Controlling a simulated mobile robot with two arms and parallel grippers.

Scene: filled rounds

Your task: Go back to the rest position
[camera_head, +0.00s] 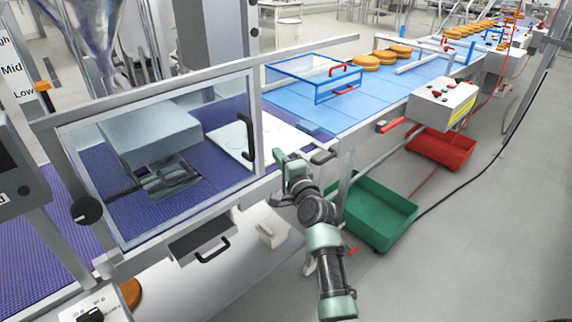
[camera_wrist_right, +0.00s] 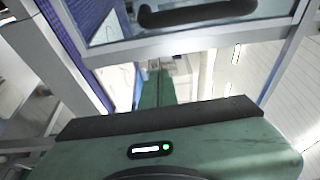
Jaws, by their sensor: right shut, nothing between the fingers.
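My right arm (camera_head: 325,255) reaches up from the bottom of the head view, green and dark grey. Its gripper (camera_head: 279,156) is at the front rail of the conveyor line, beside the right end of the clear guard door (camera_head: 165,160). In the right wrist view the gripper (camera_wrist_right: 157,82) is shut and empty, with the dark door handle (camera_wrist_right: 195,12) above it. Whether it touches the rail or the door I cannot tell. My left gripper is not in view.
A blue belt (camera_head: 370,95) carries several orange-brown rounds (camera_head: 380,58). A clear blue-edged cover (camera_head: 315,75) stands on it. A control box (camera_head: 442,103), a green crate (camera_head: 375,213) and a red crate (camera_head: 440,150) are to the right. Grey floor (camera_head: 480,240) at right is mostly clear.

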